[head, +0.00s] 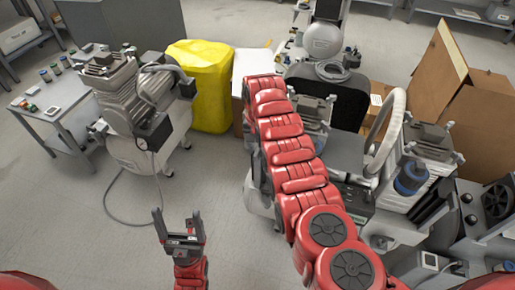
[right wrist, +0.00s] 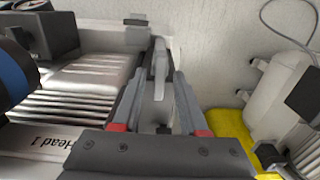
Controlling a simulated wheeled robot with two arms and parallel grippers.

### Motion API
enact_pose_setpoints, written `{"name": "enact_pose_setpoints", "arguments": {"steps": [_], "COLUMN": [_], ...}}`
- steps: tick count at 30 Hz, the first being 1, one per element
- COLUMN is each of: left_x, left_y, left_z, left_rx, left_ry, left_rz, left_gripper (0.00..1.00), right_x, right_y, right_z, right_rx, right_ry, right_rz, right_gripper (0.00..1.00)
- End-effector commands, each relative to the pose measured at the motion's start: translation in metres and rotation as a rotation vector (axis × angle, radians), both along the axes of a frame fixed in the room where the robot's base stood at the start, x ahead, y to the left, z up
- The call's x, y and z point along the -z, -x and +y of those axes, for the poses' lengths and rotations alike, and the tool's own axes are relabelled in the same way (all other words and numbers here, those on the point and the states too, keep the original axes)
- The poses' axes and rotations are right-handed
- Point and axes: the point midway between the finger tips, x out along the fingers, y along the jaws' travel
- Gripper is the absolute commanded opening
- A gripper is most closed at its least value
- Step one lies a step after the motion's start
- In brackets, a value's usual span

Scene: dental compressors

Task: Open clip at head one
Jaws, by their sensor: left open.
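In the right wrist view, the label "Head 1" (right wrist: 60,140) shows beside a ribbed grey compressor head (right wrist: 85,85). A slim grey clip (right wrist: 160,65) stands at the head's right edge. My right gripper (right wrist: 162,85) has its two fingers apart, one on either side of the clip; I cannot make out firm contact. In the head view my red right arm hides this gripper and most of the head beneath it. My left gripper (head: 180,222) is open and empty, above the floor at the lower middle.
Another compressor (head: 130,100) stands at the left, beside a grey side table (head: 50,110) with small jars. A yellow-covered bin (head: 205,85) is behind. Cardboard boxes (head: 475,110) and more compressor parts crowd the right. The floor around my left gripper is clear except for a hose.

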Motion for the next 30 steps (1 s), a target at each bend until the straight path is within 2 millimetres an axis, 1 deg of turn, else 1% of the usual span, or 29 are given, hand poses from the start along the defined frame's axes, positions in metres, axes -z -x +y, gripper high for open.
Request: {"name": "enact_pose_setpoints", "arguments": {"steps": [1,5,6,7,20,26,30], "left_x": [0.000,0.000,0.000,0.000,-0.002,-0.008,-0.014], "left_y": [0.000,0.000,0.000,0.000,0.000,0.000,0.000], "left_z": [0.000,0.000,0.000,0.000,0.000,0.000,0.000], "left_rx": [0.000,0.000,0.000,0.000,0.000,0.000,0.000], "left_ry": [0.000,0.000,0.000,0.000,0.000,0.000,0.000], "left_rz": [0.000,0.000,0.000,0.000,0.000,0.000,0.000], "left_gripper": [0.84,0.84,0.84,0.84,0.84,0.84,0.84], "right_x": [0.000,0.000,0.000,0.000,-0.001,-0.001,-0.002], "right_y": [0.000,0.000,0.000,0.000,0.000,0.000,0.000], "right_z": [0.000,0.000,0.000,0.000,0.000,-0.001,-0.001], "right_rx": [0.000,0.000,0.000,0.000,-0.020,-0.100,-0.200], "right_ry": [0.000,0.000,0.000,0.000,0.000,0.001,0.000], "right_rz": [0.000,0.000,0.000,0.000,0.000,0.001,0.001], "right_gripper": [0.32,0.08,0.01,0.00,0.00,0.00,0.00]}}
